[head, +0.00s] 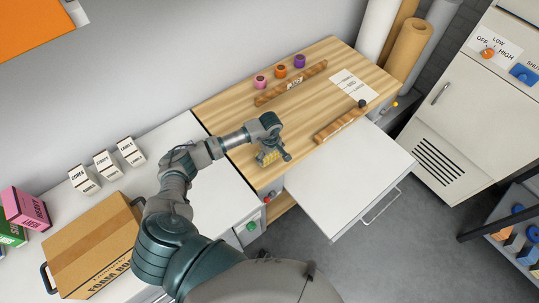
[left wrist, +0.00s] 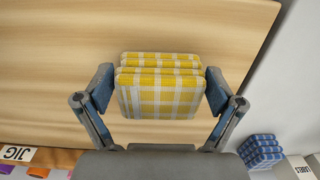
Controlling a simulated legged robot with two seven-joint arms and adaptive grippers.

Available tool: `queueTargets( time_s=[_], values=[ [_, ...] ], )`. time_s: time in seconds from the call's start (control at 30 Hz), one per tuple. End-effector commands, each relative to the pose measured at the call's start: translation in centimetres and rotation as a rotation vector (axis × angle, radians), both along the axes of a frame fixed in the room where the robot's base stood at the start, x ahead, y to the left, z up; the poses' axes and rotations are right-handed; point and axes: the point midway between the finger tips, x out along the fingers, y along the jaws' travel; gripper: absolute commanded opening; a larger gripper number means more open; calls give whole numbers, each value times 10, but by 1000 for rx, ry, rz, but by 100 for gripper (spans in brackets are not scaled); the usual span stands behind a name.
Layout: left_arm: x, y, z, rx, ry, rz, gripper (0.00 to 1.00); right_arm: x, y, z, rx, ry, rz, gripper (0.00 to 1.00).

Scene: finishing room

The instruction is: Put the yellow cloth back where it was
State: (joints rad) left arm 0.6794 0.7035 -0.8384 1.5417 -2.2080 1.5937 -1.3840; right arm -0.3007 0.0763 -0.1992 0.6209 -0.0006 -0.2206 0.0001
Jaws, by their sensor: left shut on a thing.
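The yellow cloth (head: 268,158) is a folded yellow-and-white checked pad. My left gripper (head: 272,155) is shut on it, above the front left part of the wooden worktop (head: 225,95). In the left wrist view the cloth (left wrist: 160,85) sits between the two fingers of my left gripper (left wrist: 160,88), with its folded layers at the top. I cannot tell how high it is above the wood. A folded blue checked cloth (left wrist: 262,150) lies on the pale counter in the left wrist view; my arm seems to hide it in the head view. My right gripper is out of view.
Two wooden strips (head: 290,84) (head: 340,125), a paper sheet (head: 354,87) and several coloured pots (head: 280,71) are on the worktop. A white drawer (head: 345,175) stands open in front. Small white boxes (head: 107,165) and a cardboard box (head: 95,250) occupy the left counter (head: 175,140).

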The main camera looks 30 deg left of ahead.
Motion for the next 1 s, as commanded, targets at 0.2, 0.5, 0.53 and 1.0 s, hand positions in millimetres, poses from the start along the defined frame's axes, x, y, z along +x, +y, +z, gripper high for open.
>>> queueTargets(
  time_s=[0.2,0.5,0.53,1.0],
  values=[
    [0,3,-2,-2,0,1,60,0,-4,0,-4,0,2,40],
    [0,3,-5,-1,-1,1,100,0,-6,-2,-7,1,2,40],
    [0,3,-5,-1,-1,1,100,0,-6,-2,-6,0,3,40],
    [2,3,37,0,-6,0,100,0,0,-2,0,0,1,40]
  ],
)
